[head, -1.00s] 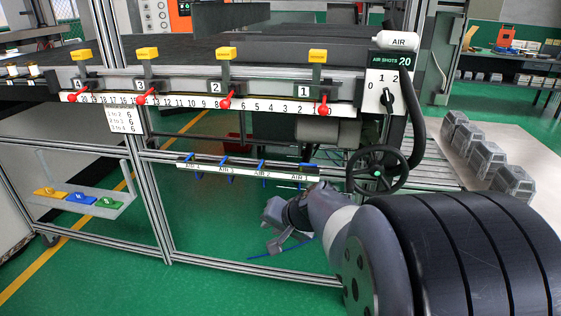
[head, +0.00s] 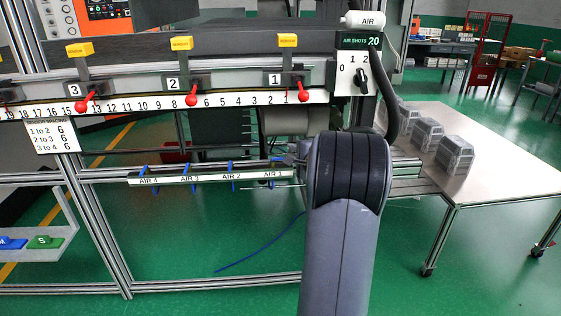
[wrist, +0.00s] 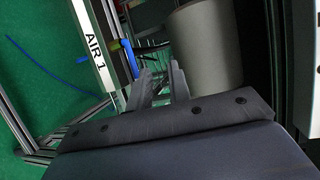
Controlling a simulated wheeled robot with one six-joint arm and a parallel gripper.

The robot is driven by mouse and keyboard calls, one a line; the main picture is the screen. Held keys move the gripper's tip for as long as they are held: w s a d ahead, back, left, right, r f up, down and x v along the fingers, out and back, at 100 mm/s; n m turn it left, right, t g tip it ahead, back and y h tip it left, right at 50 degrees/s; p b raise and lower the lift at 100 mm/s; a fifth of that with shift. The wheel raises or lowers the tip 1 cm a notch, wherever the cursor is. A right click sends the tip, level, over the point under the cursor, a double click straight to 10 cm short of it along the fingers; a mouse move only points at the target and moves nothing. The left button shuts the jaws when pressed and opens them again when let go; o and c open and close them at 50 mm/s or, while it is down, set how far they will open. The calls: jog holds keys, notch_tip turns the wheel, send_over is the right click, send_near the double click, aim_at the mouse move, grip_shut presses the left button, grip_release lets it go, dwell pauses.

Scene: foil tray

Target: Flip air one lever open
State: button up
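The AIR 1 label (head: 273,174) sits at the right end of the low air rail, with a small blue lever (head: 271,183) beside it. In the wrist view the AIR 1 label (wrist: 95,46) is at upper left, and the blue lever (wrist: 128,57) shows just right of it. My gripper (wrist: 161,72) has its two fingers apart with nothing between them. The lever is just beyond and left of the left fingertip; I cannot tell whether they touch. In the head view my gripper (head: 291,161) is at the rail's right end, mostly hidden behind my arm.
More blue levers stand at AIR 2 (head: 231,177), AIR 3 (head: 190,179) and AIR 4 (head: 148,181). Above is a numbered scale (head: 230,101) with red handles. A black hose (head: 388,110) hangs at right. A grey cylinder (wrist: 203,45) is close to my gripper's right.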

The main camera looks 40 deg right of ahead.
aim_at(282, 159)
jog(key=w+f, duration=0.2)
jog(key=w+d+f, duration=0.1)
jog(key=w+f, duration=0.1)
jog(key=w, duration=0.1)
jog(key=w+f, duration=0.2)
jog(key=shift+w+d+p, duration=0.15)
jog(key=shift+w+p, duration=0.05)
jog(key=shift+p, duration=0.2)
jog(key=shift+c, duration=0.5)
grip_shut()
jog(key=shift+f, duration=0.1)
